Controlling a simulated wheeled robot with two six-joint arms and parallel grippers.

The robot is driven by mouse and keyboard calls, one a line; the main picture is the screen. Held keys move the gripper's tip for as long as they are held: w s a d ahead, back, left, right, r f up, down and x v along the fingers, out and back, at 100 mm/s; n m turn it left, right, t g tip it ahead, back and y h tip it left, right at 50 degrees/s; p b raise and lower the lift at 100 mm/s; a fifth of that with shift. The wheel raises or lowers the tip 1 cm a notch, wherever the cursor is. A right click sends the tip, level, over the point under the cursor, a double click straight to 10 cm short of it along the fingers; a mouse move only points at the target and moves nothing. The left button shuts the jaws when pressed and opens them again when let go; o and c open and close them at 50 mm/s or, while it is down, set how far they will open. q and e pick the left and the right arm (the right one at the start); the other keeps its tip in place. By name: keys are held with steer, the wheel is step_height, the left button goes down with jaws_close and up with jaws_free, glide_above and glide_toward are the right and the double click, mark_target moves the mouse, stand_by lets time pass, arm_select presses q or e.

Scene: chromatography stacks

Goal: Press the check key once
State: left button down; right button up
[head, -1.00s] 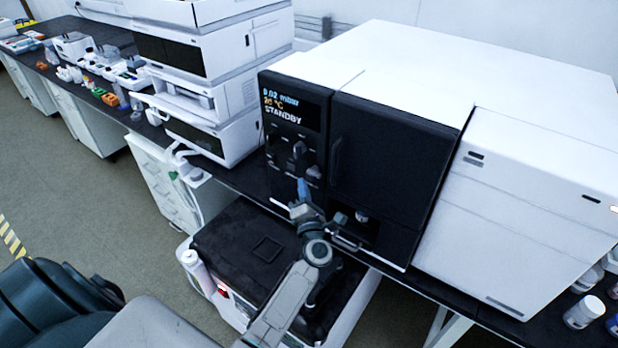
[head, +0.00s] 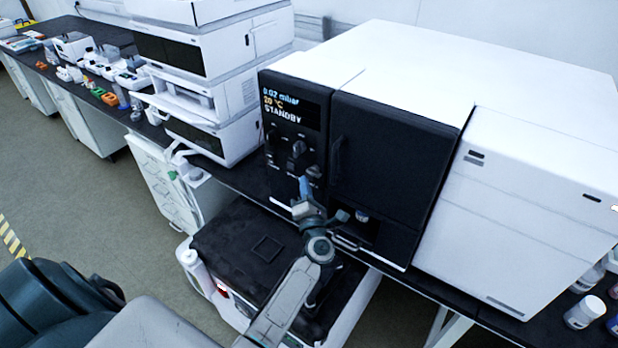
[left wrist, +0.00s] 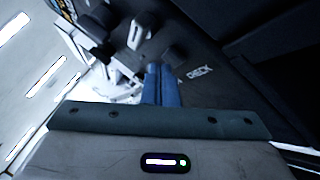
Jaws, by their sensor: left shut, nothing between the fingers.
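The black control panel (head: 292,128) is on the left front of the big instrument. Its display (head: 283,103) reads 0.02 mbar, 20 °C, STANDBY. A knob (head: 298,149) sits below the display and shows with a pale pointer in the left wrist view (left wrist: 140,32). My left gripper (head: 304,183) is shut and empty, its blue fingertips in front of the panel's lower part. My right gripper is not seen.
A black door with a handle (head: 337,158) is right of the panel, with a recess below. A black-topped unit (head: 250,262) stands under the bench edge. White stacked modules (head: 215,90) stand to the left.

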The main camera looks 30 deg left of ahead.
arm_select(q)
steer(key=shift+w, duration=0.35)
stand_by(0.7)
steer(key=shift+s, duration=0.8)
steer(key=s, duration=0.2)
steer(key=s+p, duration=0.1)
steer(key=s, duration=0.2)
steer(key=shift+a, duration=0.2)
stand_by(1.0)
